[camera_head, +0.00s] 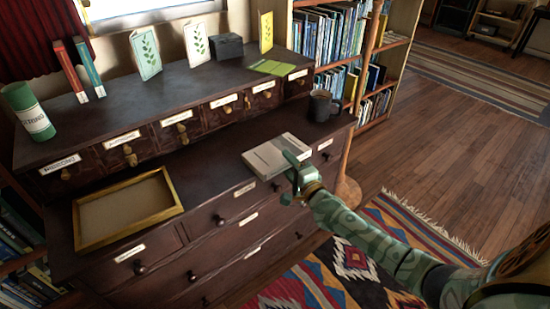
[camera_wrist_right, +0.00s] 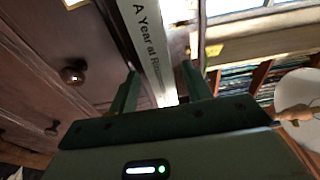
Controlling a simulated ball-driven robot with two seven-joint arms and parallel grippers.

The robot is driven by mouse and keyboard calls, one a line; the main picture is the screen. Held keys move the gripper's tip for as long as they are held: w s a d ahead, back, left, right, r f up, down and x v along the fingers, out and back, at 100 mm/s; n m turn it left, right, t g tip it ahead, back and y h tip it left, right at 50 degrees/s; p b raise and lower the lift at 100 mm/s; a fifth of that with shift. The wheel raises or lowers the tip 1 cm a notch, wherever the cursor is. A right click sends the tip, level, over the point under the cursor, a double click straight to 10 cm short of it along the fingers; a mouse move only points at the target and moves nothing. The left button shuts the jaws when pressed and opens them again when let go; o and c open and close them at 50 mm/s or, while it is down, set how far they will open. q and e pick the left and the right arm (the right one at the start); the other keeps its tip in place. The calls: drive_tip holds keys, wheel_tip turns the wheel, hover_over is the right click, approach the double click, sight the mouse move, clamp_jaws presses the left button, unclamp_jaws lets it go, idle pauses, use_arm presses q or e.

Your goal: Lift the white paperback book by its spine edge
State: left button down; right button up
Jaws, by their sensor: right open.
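The white paperback book (camera_head: 268,157) lies flat on the lower top of the dark dresser, close to its front edge. In the right wrist view its pale spine (camera_wrist_right: 150,40) shows the words "A Year at R…", the rest hidden. My right gripper (camera_head: 294,167) is at the book's near right side, in front of the dresser edge. In the right wrist view the gripper (camera_wrist_right: 160,82) is open, with one finger on each side of the spine; I cannot tell whether they touch it. My left gripper is not in view.
A dark mug (camera_head: 322,106) stands behind the book, to the right. An empty wooden tray (camera_head: 88,240) lies to the left. The raised row of labelled drawers (camera_head: 180,131) backs the ledge.

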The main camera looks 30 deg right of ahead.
drive_tip(key=shift+w+r, duration=0.1)
drive_tip(key=shift+w, duration=0.05)
drive_tip(key=c, duration=1)
clamp_jaws()
drive_tip(key=shift+r, duration=0.1)
